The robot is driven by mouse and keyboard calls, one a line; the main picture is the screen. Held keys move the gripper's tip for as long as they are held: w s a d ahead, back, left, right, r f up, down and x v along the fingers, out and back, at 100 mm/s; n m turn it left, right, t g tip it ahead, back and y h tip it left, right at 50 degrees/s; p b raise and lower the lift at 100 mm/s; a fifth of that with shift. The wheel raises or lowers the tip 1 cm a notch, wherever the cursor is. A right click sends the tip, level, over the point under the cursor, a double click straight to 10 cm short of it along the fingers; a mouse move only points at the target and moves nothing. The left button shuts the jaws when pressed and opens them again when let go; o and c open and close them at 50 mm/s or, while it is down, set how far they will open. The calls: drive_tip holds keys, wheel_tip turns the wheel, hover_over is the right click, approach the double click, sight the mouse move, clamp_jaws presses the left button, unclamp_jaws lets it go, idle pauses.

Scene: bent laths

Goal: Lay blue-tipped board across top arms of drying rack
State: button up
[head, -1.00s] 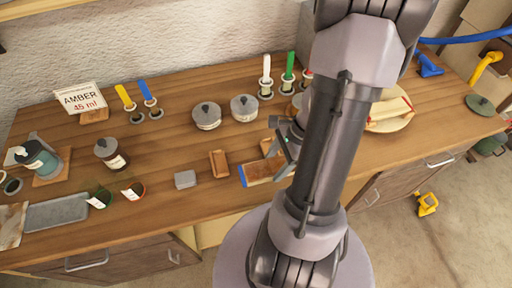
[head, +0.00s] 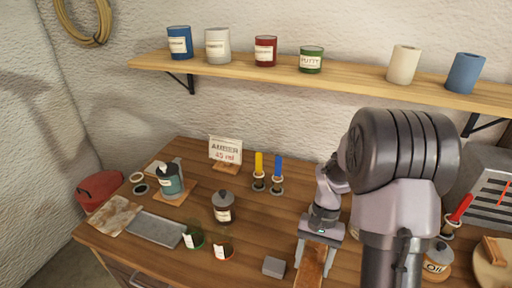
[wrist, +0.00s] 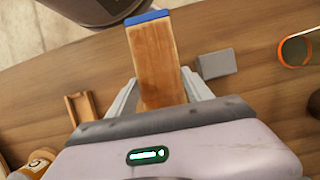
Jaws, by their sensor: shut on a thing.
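The blue-tipped board (wrist: 153,60) is a short brown wooden piece with a blue end (wrist: 147,16), seen pointing away from me in the wrist view. My gripper (wrist: 160,92) is shut on it, one finger along each side. In the head view my gripper (head: 320,232) points down over the bench and the board (head: 311,264) runs toward the bottom edge; its blue end is out of that frame. I cannot tell its height above the bench. I cannot make out the drying rack for certain in either view.
A grey block (head: 274,267) lies close left of the board. A brown wooden tray (wrist: 80,107) lies on its other side in the wrist view. Jars, a brown bottle (head: 223,207) and brushes stand around the bench. A slotted grey panel (head: 487,195) leans at the right. A shelf (head: 345,84) hangs behind.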

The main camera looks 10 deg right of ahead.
drive_tip(key=w+a+n, duration=0.1)
drive_tip(key=a+n, duration=0.1)
drive_tip(key=a, duration=0.1)
drive_tip(key=w+a+n+h, duration=0.1)
drive_tip(key=w+a+n, duration=0.1)
drive_tip(key=a, duration=0.1)
drive_tip(key=w+a+n+h+b, duration=0.1)
drive_tip(key=w+a+n, duration=0.1)
drive_tip(key=a, duration=0.2)
drive_tip(key=shift+w+n+g, duration=0.25)
drive_tip(key=shift+n+g, duration=0.15)
idle(0.6)
